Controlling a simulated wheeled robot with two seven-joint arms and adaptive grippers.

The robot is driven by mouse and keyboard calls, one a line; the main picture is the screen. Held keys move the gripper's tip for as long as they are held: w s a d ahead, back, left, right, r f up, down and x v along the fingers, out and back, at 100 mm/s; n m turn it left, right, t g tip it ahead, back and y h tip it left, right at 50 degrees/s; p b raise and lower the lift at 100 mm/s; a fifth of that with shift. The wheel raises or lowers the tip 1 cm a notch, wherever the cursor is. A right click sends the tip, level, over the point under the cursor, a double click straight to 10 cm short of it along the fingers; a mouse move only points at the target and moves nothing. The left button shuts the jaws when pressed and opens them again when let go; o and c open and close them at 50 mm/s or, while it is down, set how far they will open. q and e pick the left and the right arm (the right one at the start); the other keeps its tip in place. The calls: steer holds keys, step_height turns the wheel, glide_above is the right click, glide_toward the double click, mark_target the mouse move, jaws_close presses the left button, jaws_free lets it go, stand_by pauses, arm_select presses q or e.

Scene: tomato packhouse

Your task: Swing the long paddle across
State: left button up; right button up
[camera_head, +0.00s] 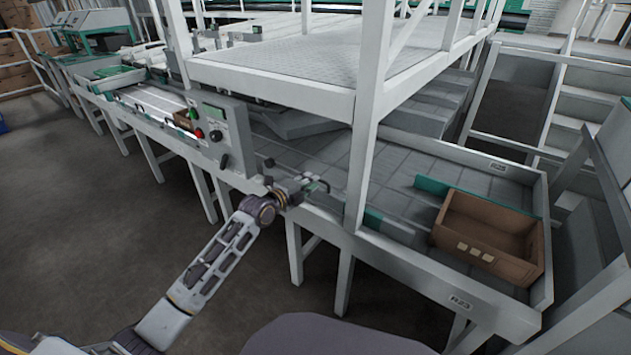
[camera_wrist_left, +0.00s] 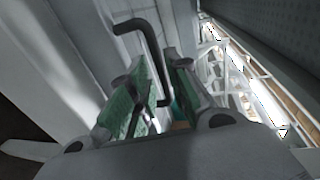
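A green paddle (camera_head: 440,188) crosses the grey sorting table to the right; a shorter green strip (camera_head: 373,217) lies along the table's near side. I cannot tell which is the long paddle. My left gripper (camera_head: 318,184) reaches to the table's near edge, left of the white post. In the left wrist view, a dark bent handle (camera_wrist_left: 152,45) runs down between its green-padded fingers (camera_wrist_left: 158,75). The fingers stand apart with the bar between them, and no firm grip shows. What the handle joins is hidden. My right gripper is out of view.
An open brown carton (camera_head: 486,238) stands in the table's right end, by a label R23. A control box (camera_head: 222,130) with red and green buttons stands left of my gripper. A white post (camera_head: 362,150) and platform rise close behind. The floor at left is clear.

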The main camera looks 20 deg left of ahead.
arm_select(q)
steer(key=b+x, duration=0.1)
steer(key=x, duration=0.2)
steer(key=shift+w+d, duration=0.1)
steer(key=shift+w, duration=0.2)
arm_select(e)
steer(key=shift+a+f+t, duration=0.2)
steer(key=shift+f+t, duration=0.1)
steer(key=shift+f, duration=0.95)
arm_select(q)
steer(key=c, duration=0.4)
jaws_close()
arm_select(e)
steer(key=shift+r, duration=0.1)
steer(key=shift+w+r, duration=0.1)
